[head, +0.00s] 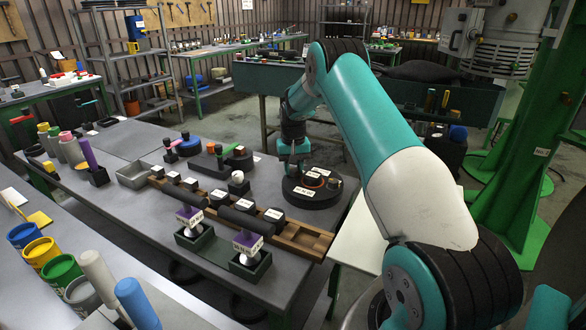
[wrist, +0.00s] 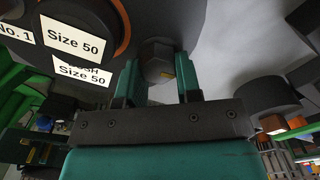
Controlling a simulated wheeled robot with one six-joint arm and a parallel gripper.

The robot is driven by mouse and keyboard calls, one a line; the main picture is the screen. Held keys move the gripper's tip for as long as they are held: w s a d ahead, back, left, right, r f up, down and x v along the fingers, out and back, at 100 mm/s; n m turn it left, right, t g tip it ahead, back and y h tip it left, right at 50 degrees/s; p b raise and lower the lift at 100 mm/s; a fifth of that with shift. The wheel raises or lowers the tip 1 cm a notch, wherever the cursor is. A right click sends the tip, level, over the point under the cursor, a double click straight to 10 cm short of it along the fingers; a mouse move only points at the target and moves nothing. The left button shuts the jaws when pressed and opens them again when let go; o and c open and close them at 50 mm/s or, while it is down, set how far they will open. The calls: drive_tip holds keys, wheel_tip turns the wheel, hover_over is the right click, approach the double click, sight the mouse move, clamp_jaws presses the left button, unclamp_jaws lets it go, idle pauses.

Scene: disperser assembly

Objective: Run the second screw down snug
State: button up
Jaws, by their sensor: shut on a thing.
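My gripper (head: 293,172) is at the left rim of a round black disc (head: 312,203) on the grey table. In the wrist view, the two teal fingers of my gripper (wrist: 158,82) are shut on a grey hex-headed screw (wrist: 157,58). The screw head has a small yellow mark and sits against the dark underside or face of the disc (wrist: 210,25). The shank and the gap under the head are hidden. The disc bears white labels, two reading "Size 50" (wrist: 76,34), and an orange ring (wrist: 122,40). In the head view, the arm hides the screw.
A wooden rack (head: 318,238) with black cylinders lies just left and front of the disc. A metal tray (head: 133,178) and several coloured-handled tools stand at the left. Bare table lies behind the disc.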

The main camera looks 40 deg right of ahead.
drive_tip(key=shift+d+m, duration=0.1)
drive_tip(key=shift+m, duration=1.6)
drive_tip(key=shift+r, duration=0.1)
drive_tip(key=o, duration=0.9)
